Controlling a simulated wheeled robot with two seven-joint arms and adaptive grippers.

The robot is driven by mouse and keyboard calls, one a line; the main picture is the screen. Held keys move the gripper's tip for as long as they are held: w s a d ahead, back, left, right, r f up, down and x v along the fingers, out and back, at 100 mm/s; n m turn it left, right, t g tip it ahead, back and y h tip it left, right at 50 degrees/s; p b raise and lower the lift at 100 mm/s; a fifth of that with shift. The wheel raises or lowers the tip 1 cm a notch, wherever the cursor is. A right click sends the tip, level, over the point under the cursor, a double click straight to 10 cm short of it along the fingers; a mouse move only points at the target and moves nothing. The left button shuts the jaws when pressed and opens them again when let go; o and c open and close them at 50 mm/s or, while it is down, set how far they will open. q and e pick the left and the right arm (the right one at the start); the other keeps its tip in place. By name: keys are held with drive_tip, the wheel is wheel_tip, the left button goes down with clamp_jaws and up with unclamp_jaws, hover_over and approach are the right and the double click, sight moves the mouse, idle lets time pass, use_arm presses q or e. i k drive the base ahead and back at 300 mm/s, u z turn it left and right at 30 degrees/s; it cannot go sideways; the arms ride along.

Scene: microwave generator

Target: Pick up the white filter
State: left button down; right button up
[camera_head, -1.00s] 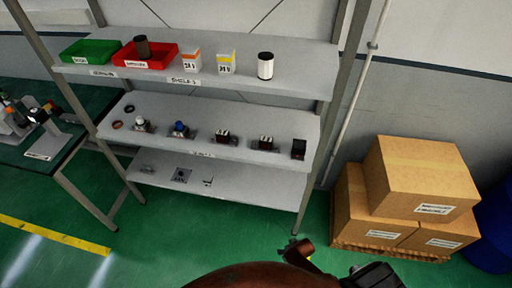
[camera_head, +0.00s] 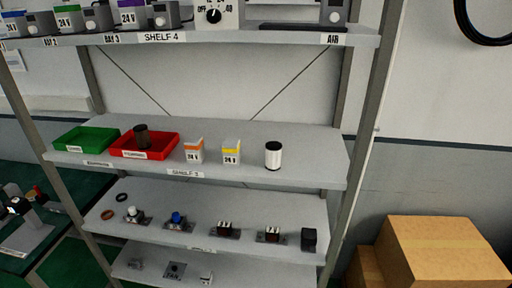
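The white filter (camera_head: 273,156) is a small upright white cylinder with a dark top. It stands on the right part of the shelf labelled SHELF 3 (camera_head: 310,166), to the right of a yellow-and-white 24 V box (camera_head: 231,152). A dark cylinder (camera_head: 142,136) stands in the red tray on the same shelf. Neither of my grippers shows in the head view now, so nothing of mine is near the filter in the picture.
A red tray (camera_head: 170,146), a green tray (camera_head: 68,145) and an orange-and-white box (camera_head: 194,151) share the shelf. SHELF 4 (camera_head: 270,42) above holds several devices. A lower shelf (camera_head: 275,206) holds small parts. Cardboard boxes (camera_head: 440,255) stand at right.

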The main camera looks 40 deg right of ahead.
sight(273, 148)
drive_tip(key=i, duration=1.5)
drive_tip(key=z, duration=0.05)
